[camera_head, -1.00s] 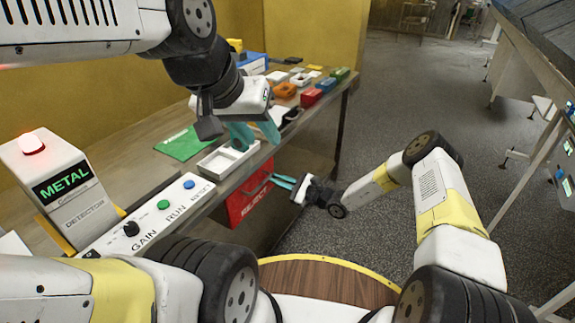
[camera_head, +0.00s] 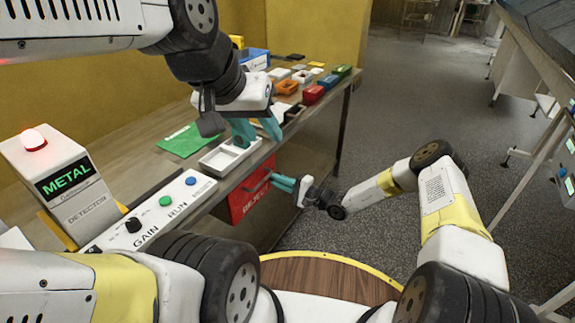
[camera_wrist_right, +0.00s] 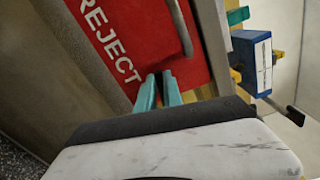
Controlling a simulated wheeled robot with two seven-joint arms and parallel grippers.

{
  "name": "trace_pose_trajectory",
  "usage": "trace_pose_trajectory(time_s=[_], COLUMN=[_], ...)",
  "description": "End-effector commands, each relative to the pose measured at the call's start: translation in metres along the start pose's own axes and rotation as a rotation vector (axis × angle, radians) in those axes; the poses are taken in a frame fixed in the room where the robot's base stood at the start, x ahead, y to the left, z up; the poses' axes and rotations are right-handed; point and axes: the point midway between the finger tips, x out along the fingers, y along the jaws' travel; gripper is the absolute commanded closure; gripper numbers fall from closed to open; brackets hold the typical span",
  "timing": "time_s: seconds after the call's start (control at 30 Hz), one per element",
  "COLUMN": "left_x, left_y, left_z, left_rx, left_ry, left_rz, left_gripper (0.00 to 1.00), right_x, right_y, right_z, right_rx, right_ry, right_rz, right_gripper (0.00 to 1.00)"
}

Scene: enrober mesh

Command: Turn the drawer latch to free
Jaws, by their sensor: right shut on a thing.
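The red drawer (camera_head: 250,190) marked REJECT is set in the front of the bench; it also shows in the right wrist view (camera_wrist_right: 120,45) with its grey bar handle (camera_wrist_right: 181,28). My right gripper (camera_head: 272,178) is at the drawer front. In the right wrist view its teal fingertips (camera_wrist_right: 160,80) are closed on a small dark piece at the drawer's edge, which looks like the latch (camera_wrist_right: 167,74). The fingers hide most of it, so its angle cannot be told. My left gripper (camera_head: 256,133) is open and empty above the bench, by the white tray (camera_head: 214,166).
The metal detector (camera_head: 65,180) with a lit red lamp and a control panel (camera_head: 150,215) stand at the left. A green sheet (camera_head: 187,141), small coloured boxes and bins lie along the bench. The floor (camera_head: 410,90) to the right is open.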

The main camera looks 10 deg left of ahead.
Motion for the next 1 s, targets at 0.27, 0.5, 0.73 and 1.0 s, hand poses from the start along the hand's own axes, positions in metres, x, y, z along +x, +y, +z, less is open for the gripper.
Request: trace_pose_trajectory(time_s=[0.27,0.5,0.73,1.0], left_x=[0.0000,0.0000,0.0000,0.0000], left_y=[0.0000,0.0000,0.0000,0.0000], left_z=[0.0000,0.0000,0.0000,0.0000], left_rx=[0.000,0.000,0.000,0.000], left_ry=[0.000,0.000,0.000,0.000], left_rz=[0.000,0.000,0.000,0.000], left_gripper=[0.64,0.64,0.64,0.64], right_x=[-0.0001,-0.0002,-0.0002,-0.0002], right_y=[0.0029,0.0042,0.0046,0.0048], right_z=[-0.0004,-0.0004,-0.0004,-0.0003], right_rx=[-0.149,-0.207,-0.219,-0.219], right_ry=[0.001,0.000,0.000,0.000], right_rz=[-0.001,0.001,0.001,0.002], right_gripper=[1.00,1.00,1.00,0.83])
